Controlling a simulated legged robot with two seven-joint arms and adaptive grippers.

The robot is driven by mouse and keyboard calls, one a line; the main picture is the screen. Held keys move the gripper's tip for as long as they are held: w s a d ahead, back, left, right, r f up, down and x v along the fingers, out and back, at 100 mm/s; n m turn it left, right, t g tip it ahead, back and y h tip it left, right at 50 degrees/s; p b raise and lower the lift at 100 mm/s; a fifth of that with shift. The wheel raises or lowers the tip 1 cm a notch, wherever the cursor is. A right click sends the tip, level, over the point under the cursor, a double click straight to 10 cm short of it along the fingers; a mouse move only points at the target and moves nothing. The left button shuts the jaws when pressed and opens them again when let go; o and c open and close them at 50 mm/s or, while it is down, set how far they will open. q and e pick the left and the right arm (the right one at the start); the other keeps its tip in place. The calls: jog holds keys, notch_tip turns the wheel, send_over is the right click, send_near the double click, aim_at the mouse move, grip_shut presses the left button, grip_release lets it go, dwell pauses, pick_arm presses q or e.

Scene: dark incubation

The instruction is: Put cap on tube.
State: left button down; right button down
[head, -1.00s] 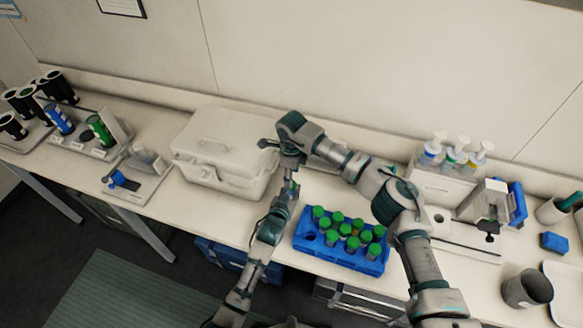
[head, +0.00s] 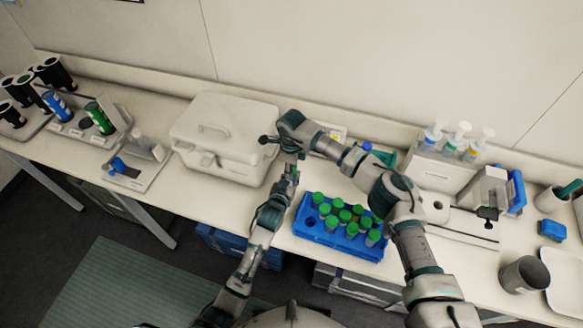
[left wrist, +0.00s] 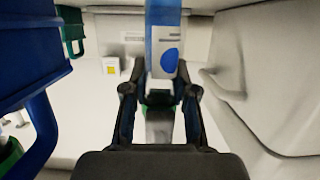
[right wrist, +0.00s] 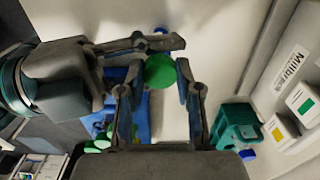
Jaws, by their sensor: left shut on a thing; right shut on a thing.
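My left gripper (head: 287,178) and right gripper (head: 291,154) meet above the bench, left of the blue rack. In the right wrist view a round green cap (right wrist: 160,71) sits between the fingertips of my right gripper (right wrist: 160,82), which is shut on it. A finger of my left gripper (right wrist: 140,45) crosses just beyond the cap. In the left wrist view my left gripper (left wrist: 160,95) is shut on a pale tube (left wrist: 160,125), partly hidden by the fingers. Whether the cap touches the tube's mouth cannot be told.
The blue rack (head: 311,227) holds several green-capped tubes. A white case (head: 225,130) stands to its left at the back. Pump bottles (head: 452,142) and a grey cup (head: 525,275) are at the right. A green holder (right wrist: 235,125) stands near the right gripper.

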jog(key=shift+w, duration=0.1)
jog(key=c, duration=0.7)
grip_release()
notch_tip(320, 180, up, 12)
jog(key=shift+f, duration=0.1)
pick_arm(q)
jog(key=c, duration=0.8)
grip_release()
jog(key=shift+c, duration=0.2)
